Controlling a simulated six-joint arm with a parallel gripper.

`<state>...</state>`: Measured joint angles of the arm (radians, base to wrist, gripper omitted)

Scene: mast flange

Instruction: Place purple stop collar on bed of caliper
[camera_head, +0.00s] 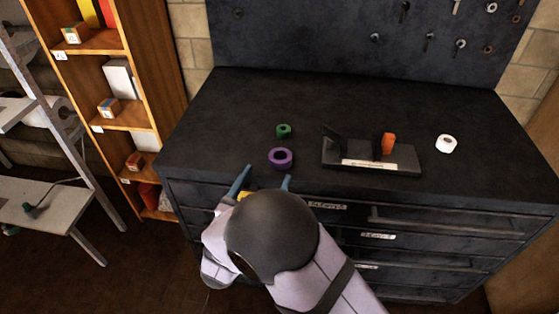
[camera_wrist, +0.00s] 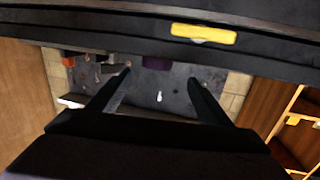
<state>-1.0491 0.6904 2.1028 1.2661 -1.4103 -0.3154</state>
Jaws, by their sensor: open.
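The purple stop collar (camera_head: 280,158) is a thick ring lying on the dark bench top near its front edge. It shows dimly in the wrist view (camera_wrist: 157,62), between my fingers. The caliper (camera_head: 404,161) stands to its right, a dark block with a dark upright jaw at left and an orange jaw (camera_head: 387,144) at right. The bed between the jaws looks empty. My gripper (camera_head: 267,174) is open and empty at the bench's front edge, just in front of the collar. In the wrist view my gripper (camera_wrist: 160,76) shows two spread dark fingers.
A green ring (camera_head: 284,131) lies just behind the collar. A white ring (camera_head: 446,144) lies right of the caliper. A yellow piece (camera_wrist: 203,33) shows by the bench front in the wrist view. The bench top (camera_head: 235,105) is clear at left and behind. A shelf (camera_head: 160,75) stands left.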

